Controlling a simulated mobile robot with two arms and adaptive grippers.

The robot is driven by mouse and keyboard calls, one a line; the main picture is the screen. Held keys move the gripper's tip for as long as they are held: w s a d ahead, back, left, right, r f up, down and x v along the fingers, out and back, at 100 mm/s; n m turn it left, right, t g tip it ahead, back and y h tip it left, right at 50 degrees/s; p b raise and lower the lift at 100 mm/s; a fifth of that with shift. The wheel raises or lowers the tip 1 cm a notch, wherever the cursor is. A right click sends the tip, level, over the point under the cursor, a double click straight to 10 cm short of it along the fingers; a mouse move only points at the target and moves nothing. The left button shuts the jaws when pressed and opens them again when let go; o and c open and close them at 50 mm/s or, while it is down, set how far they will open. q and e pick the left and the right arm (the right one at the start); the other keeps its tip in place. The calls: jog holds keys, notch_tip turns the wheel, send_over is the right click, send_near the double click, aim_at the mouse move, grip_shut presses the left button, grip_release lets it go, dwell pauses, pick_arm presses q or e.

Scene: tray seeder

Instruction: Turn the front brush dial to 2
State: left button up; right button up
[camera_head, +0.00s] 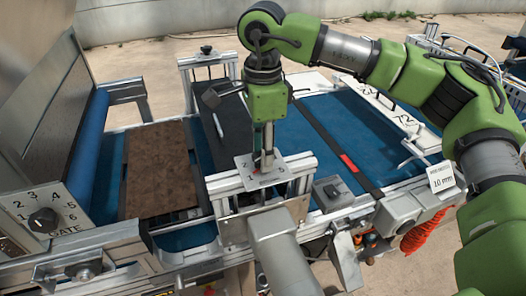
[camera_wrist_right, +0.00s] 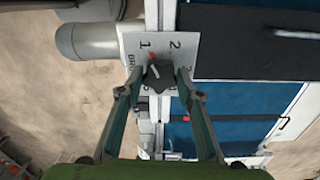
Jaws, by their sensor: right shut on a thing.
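The brush dial is a dark knob (camera_wrist_right: 160,76) on a white plate (camera_wrist_right: 128,42) marked 1, 2 and a partly hidden 3, with a partly covered "BRUSH" label. A red mark shows at the knob's edge on the side of the 1. In the head view the plate (camera_head: 243,163) sits on the metal bracket over the belt, and my gripper hides most of the knob. My right gripper (camera_head: 262,165) comes straight down over it. In the right wrist view its two fingers (camera_wrist_right: 161,77) are shut on the knob from both sides. My left gripper is out of view.
A gate dial (camera_head: 43,220) with its own numbers is at the lower left. A brown soil-filled tray (camera_head: 158,170) lies on the blue belt (camera_head: 340,118). A grey motor cylinder (camera_head: 283,262) stands close below the brush plate.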

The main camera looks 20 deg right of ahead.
jog(key=shift+f+m+b, duration=0.15)
jog(key=shift+m+b, duration=0.7)
jog(key=shift+m, duration=0.25)
jog(key=m+b, duration=0.1)
jog(key=m, duration=0.1)
jog(key=shift+m+b, duration=0.3)
jog(key=shift+m, duration=0.1)
jog(key=m+b, duration=0.1)
jog(key=m, duration=0.2)
jog(key=shift+r+m+b, duration=0.2)
jog(key=shift+m+b, duration=0.45)
jog(key=shift+m, duration=0.75)
jog(key=o, duration=1.1)
notch_tip(320, 180, up, 12)
